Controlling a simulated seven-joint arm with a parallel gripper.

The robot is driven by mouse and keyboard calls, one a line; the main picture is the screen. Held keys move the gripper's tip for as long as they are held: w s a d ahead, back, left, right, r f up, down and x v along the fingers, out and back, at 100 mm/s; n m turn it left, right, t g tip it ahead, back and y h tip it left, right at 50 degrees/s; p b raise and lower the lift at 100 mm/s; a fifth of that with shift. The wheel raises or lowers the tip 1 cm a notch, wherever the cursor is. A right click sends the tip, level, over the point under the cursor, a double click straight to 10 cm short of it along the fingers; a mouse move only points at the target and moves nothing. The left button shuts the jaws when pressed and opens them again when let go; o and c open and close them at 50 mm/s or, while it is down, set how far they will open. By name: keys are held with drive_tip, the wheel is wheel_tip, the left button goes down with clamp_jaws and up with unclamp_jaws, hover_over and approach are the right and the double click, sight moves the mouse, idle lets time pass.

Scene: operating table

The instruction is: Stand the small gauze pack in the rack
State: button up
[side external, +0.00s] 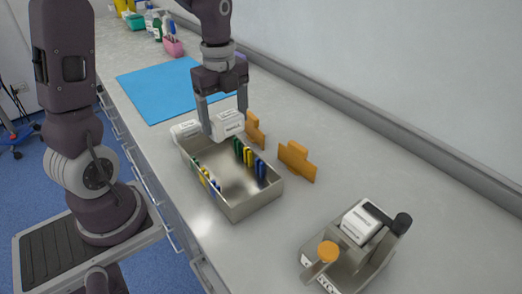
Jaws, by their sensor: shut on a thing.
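My gripper (223,116) is shut on a white gauze pack (229,126) with dark print, one finger on each side of it. The pack is held over the far end of an open metal tray (238,212). Blue, green and yellow upright dividers (262,168) stand in pairs along the tray's two long sides; this looks like the rack. A second white pack (186,129) is at the tray's far left corner, left of the held pack. I cannot tell whether it rests inside the tray or beside it.
Two orange upright pieces (297,161) stand right of the tray. A metal container (345,258) with a white box, a black-capped item and an orange-capped item is at the front right. A blue mat (160,92) lies behind. Bottles and a pink holder (173,47) are farther back.

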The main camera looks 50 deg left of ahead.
drive_tip(key=s+a, duration=0.2)
drive_tip(key=a, duration=0.4)
drive_tip(key=shift+s+a+f, duration=0.1)
drive_tip(key=shift+f, duration=2.15)
drive_tip(key=shift+s+f, duration=0.1)
drive_tip(key=shift+f, duration=2.15)
drive_tip(key=o, duration=1.4)
wheel_tip(320, 180, up, 7)
drive_tip(key=shift+r, duration=0.1)
